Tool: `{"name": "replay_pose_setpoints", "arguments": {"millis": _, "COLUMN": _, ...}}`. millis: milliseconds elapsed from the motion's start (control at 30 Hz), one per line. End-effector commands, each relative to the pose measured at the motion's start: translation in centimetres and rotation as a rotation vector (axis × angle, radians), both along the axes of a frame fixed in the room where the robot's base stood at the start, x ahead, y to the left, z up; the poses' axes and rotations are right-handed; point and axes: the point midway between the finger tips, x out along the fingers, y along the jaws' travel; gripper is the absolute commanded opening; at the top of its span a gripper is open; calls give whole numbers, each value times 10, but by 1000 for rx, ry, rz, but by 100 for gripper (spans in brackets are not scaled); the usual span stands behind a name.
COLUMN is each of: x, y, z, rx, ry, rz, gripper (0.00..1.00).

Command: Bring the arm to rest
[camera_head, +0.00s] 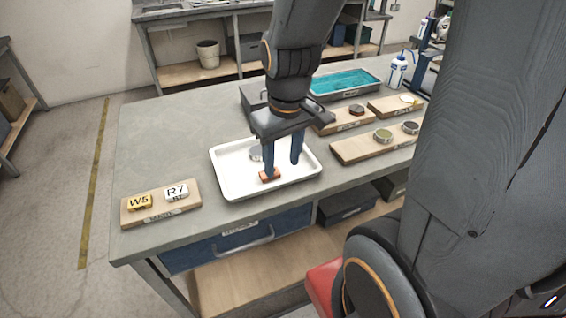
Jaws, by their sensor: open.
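My gripper (282,168) points down over the white tray (232,184) on the workbench. Its two fingers are spread apart. The left fingertip is at a small orange-brown block (269,175) in the tray; whether they touch I cannot tell. A grey round piece (256,153) lies in the tray behind the left finger, partly hidden. My arm comes down from the top of the picture to the gripper.
Boards with round pieces (383,135) lie to the right. A basin of blue-green liquid (343,82) and a wash bottle (397,72) stand behind. The bench's left rear is clear.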

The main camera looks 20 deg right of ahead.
Motion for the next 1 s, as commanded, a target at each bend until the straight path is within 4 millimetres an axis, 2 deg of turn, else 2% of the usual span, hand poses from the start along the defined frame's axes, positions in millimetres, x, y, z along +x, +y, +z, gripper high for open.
{"name": "replay_pose_setpoints", "arguments": {"millis": 100, "x": -8, "y": 2, "z": -2, "rx": 8, "ry": -11, "rz": -123, "gripper": 44}}
{"name": "replay_pose_setpoints", "arguments": {"millis": 233, "x": -11, "y": 3, "z": -3, "rx": 13, "ry": -17, "rz": -182, "gripper": 44}}
{"name": "replay_pose_setpoints", "arguments": {"millis": 1000, "x": -11, "y": 3, "z": -7, "rx": 13, "ry": -14, "rz": -189, "gripper": 44}}
